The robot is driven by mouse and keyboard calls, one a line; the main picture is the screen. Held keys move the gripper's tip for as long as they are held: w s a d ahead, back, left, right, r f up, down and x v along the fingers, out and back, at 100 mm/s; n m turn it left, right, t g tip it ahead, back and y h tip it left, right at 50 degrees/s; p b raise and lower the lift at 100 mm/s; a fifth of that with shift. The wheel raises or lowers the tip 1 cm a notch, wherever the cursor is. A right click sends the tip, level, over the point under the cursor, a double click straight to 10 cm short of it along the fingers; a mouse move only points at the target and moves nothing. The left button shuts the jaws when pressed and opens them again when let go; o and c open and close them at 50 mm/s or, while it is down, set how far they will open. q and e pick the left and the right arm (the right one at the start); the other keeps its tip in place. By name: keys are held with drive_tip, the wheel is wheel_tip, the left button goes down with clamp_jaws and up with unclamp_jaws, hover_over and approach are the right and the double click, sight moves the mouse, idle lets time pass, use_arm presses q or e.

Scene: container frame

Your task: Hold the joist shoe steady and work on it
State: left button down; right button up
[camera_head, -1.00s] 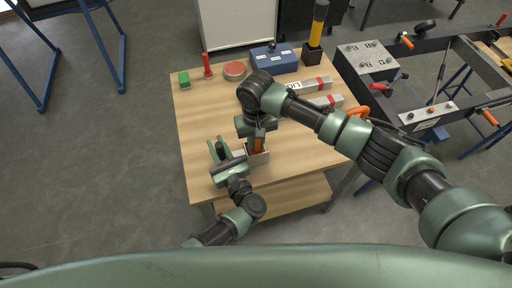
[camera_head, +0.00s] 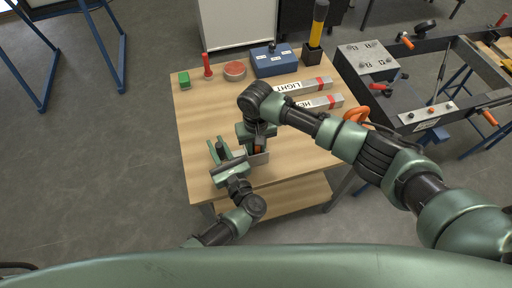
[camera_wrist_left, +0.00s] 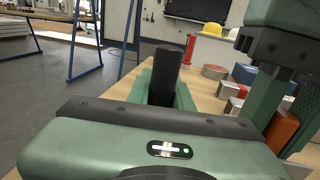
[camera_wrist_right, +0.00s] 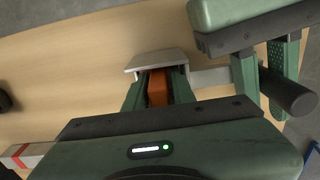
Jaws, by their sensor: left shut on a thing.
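The grey metal joist shoe (camera_head: 262,158) stands on the wooden table; its grey edge also shows in the right wrist view (camera_wrist_right: 158,60). My left gripper (camera_head: 221,150) is shut on a black cylindrical handle (camera_wrist_left: 166,75), left of the shoe. A grey strip (camera_wrist_right: 211,78) runs from the shoe toward the left fingers; its join with the handle is hidden. My right gripper (camera_head: 258,143) is above the shoe, with its fingers on both sides of an orange block (camera_wrist_right: 157,88). Whether those fingers press on the block is not clear.
On the table (camera_head: 200,120) are a green block (camera_head: 184,79), a red cylinder (camera_head: 207,66), a round reddish tin (camera_head: 235,70), a blue box (camera_head: 273,60) and two labelled grey bars (camera_head: 304,86). A dark metal frame (camera_head: 430,70) stands at the right.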

wheel_tip(320, 180, up, 12)
drive_tip(key=shift+r, duration=0.1)
idle(0.5)
use_arm(q)
drive_tip(key=c, duration=1.2)
unclamp_jaws()
drive_tip(key=shift+o, duration=0.2)
